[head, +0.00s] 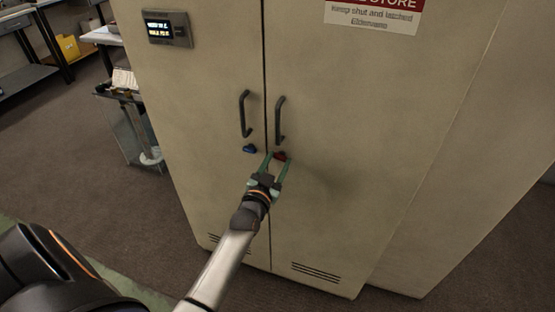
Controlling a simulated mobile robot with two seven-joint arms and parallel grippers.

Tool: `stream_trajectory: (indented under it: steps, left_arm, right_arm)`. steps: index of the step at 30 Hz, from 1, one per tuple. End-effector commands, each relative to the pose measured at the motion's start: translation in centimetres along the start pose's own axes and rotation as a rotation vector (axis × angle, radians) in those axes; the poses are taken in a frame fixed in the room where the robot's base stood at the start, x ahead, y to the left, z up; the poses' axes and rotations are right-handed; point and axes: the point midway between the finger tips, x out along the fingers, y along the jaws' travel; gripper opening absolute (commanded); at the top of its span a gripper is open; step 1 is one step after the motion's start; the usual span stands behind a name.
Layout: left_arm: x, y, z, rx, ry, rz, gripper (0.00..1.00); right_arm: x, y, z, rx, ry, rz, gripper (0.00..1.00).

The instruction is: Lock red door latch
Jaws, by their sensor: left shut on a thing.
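The red latch (281,156) sits on the right door (345,120) of a beige cabinet, just below that door's dark handle (280,120). My left gripper (277,160) reaches up to it, with its green fingers shut on the red latch. The fingers hide part of the latch, so I cannot tell its exact turn. A blue latch (250,148) sits on the left door (205,110), below the other dark handle (245,114). Both doors look closed, with a thin seam between them. My right gripper is not in view.
A small display panel (168,28) is on the left door's upper part. A sign (374,14) is on the right door. A cart (135,125) and workbenches (40,50) stand to the left. Bare carpet (130,215) lies before the cabinet.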

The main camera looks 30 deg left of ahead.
Motion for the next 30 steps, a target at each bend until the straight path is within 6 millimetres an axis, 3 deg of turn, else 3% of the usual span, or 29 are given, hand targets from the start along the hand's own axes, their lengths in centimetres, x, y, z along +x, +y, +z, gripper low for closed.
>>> stream_trajectory:
  steps: [12, 29, 30]
  left_arm:
    - [0.07, -0.17, -0.2, -0.224, 0.004, -0.001, 0.0]
    - [0.09, -0.18, -0.19, -0.268, 0.005, -0.001, 0.0]
    - [0.09, -0.18, -0.19, -0.268, 0.005, -0.001, 0.51]
  right_arm:
    - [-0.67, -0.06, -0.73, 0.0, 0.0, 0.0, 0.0]
    - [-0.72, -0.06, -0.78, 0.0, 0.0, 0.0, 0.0]
    - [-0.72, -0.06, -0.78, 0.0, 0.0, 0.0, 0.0]
